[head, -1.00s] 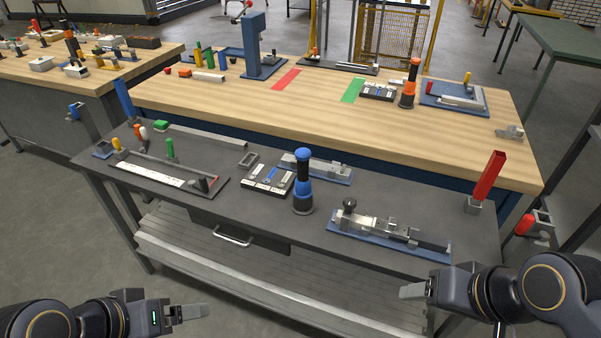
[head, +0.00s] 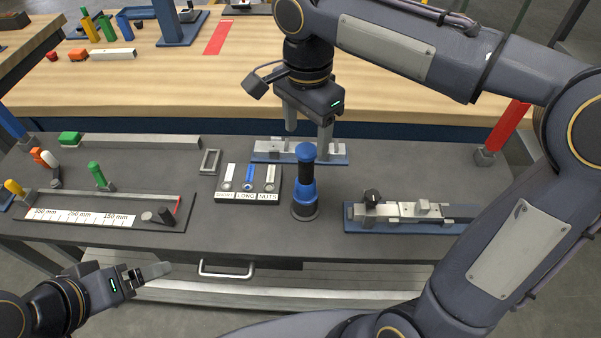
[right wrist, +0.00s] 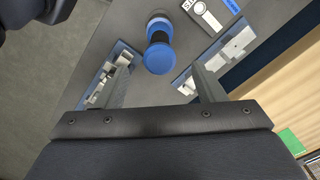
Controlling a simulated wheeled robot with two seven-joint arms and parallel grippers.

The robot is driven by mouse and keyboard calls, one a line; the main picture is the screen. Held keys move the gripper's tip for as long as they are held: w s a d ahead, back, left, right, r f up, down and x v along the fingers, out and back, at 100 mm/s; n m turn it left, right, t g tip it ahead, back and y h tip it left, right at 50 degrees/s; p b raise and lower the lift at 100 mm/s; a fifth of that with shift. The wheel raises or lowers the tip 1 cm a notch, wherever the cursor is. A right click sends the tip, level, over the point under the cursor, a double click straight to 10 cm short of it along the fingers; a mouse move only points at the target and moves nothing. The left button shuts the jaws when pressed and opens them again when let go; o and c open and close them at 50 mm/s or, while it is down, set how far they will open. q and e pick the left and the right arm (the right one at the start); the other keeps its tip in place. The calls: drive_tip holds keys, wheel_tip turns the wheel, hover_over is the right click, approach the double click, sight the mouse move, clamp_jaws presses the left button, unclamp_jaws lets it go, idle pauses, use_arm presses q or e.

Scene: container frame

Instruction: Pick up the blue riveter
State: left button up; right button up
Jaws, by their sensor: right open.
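The blue riveter (head: 305,187) stands upright on the dark grey bench, with a blue cap, a black grip and a blue lower collar on a dark base. My right gripper (head: 308,140) is above and slightly behind it, pointing down, fingers spread and empty. In the right wrist view the riveter (right wrist: 158,52) shows beyond the open fingers (right wrist: 165,80), apart from them. My left gripper (head: 147,272) is low at the left, in front of the bench and away from the riveter. Whether its fingers are parted does not show clearly.
A labelled parts tray (head: 248,197) stands just left of the riveter. A blue-based fixture (head: 270,156) lies behind it, and a blue-based clamp fixture (head: 400,216) lies to its right. A ruler jig (head: 90,216) is at the left. Bare bench lies in front of the riveter.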

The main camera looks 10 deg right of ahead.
sight(306, 148)
wheel_tip(306, 148, down, 6)
drive_tip(key=shift+r, duration=0.2)
drive_tip(key=c, duration=1.1)
drive_tip(key=shift+o, duration=0.2)
drive_tip(key=shift+r, duration=0.1)
